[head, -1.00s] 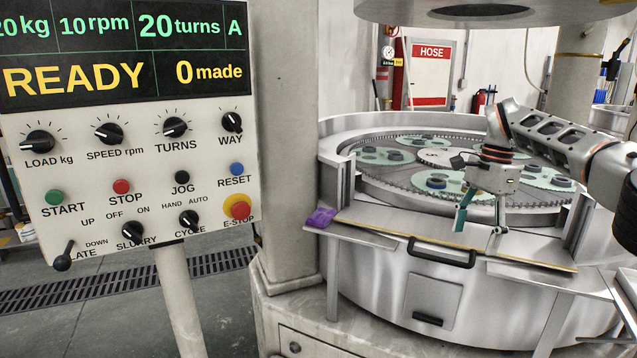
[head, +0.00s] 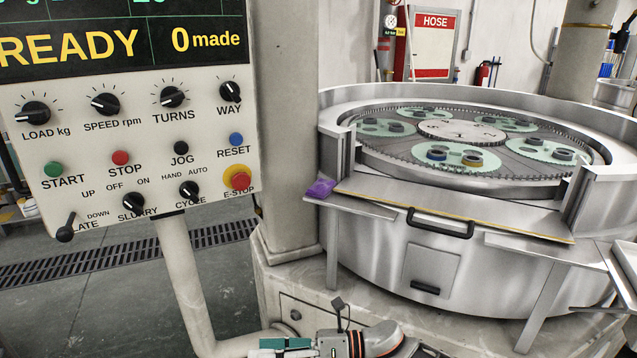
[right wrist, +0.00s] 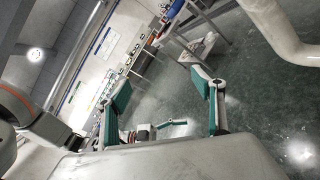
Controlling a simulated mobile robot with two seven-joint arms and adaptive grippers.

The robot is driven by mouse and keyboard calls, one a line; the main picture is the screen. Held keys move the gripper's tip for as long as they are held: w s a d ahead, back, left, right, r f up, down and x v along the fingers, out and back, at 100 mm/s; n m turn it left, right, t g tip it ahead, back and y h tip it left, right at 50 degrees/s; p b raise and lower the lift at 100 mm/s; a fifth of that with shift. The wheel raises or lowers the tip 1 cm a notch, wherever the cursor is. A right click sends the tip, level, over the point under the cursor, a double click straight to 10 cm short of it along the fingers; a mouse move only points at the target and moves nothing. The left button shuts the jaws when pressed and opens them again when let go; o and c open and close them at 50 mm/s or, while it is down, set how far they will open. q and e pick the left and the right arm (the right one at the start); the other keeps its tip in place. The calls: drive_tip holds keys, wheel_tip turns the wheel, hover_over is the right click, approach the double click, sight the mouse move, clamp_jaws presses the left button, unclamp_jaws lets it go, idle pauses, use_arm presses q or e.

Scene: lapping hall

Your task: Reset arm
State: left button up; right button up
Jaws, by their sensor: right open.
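My right gripper (head: 286,345) is low at the bottom edge of the head view, below the lapping machine and right of the panel's post. Its teal fingers stand apart in the right wrist view (right wrist: 165,98), with nothing held between them. A small teal-fingered shape beyond them looks like my left gripper (right wrist: 158,127); its jaw state is unclear. The left gripper does not show in the head view.
The control panel (head: 130,140) on its post (head: 183,270) is at the left, reading READY and 0 made. The lapping machine (head: 380,250) fills the right, with round carriers on its plate and a purple cloth (head: 320,188) on its front ledge.

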drive_tip(key=s+d+f+m+t+h, duration=0.1)
drive_tip(key=d+f+m+t+h, duration=0.55)
drive_tip(key=m, duration=0.85)
drive_tip(key=s+d+f+m+t+h, duration=0.1)
drive_tip(key=d+f+m+t+h, duration=0.25)
drive_tip(key=d+m+t, duration=0.9)
drive_tip(key=s+d+f+m+g+h, duration=0.5)
drive_tip(key=s+d+f+m+g, duration=0.3)
drive_tip(key=s+d+f+m, duration=0.4)
drive_tip(key=s+d+m, duration=0.2)
drive_tip(key=s, duration=0.2)
drive_tip(key=shift+f, duration=0.2)
drive_tip(key=shift+w, duration=0.1)
